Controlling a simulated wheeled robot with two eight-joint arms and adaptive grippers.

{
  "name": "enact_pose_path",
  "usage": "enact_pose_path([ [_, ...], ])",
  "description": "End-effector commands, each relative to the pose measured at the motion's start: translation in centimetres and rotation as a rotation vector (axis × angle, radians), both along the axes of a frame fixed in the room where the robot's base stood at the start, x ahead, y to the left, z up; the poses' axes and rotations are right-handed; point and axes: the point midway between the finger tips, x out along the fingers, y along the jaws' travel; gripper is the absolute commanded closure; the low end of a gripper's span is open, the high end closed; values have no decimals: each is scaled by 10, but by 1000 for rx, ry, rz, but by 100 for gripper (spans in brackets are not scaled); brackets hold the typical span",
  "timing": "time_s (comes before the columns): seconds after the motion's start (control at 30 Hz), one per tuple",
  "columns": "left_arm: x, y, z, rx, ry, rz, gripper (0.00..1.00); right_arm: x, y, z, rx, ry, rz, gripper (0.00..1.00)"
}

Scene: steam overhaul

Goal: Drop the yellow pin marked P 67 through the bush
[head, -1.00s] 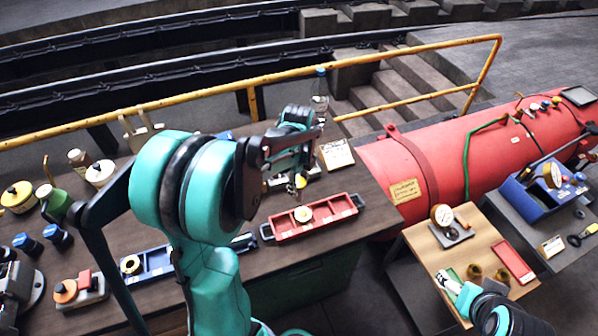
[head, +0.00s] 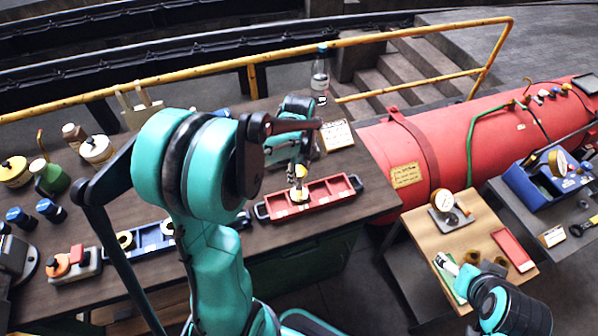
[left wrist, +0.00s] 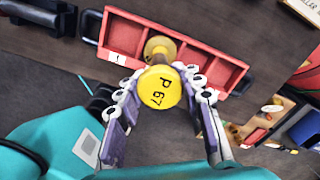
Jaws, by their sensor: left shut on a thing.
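The yellow pin marked P 67 (left wrist: 160,88) is held between the fingers of my left gripper (left wrist: 163,95), its round marked head facing the wrist camera. In the head view my left gripper (head: 298,170) is over the red tray. The brass-coloured bush (left wrist: 160,46) sits in a compartment of the red tray (left wrist: 118,37), partly hidden behind the pin head. In the head view the bush (head: 299,195) shows just below the pin. I cannot tell whether the pin's lower end is in it. My right gripper (head: 446,263) is over the wooden side table, its jaw state unclear.
A blue tray (head: 152,238) with ring-shaped parts lies left of the red tray on the dark bench. A bottle (head: 320,75) and a card (head: 337,135) stand behind. A gauge (head: 443,201) and brass rings are on the side table (head: 470,218). A red boiler (head: 460,150) is at right.

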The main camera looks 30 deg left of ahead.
Motion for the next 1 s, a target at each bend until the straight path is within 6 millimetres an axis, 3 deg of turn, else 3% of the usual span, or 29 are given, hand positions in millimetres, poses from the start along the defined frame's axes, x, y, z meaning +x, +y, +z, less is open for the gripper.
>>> enact_pose_path([
  [0.6, 0, 0, -52, 0, 0, 0, 100, 0, 0, -43, 0, 0, 0, 24],
  [1.0, 0, 0, -58, 0, 0, 0, 100, 0, 0, -47, 0, 0, 0, 24],
])
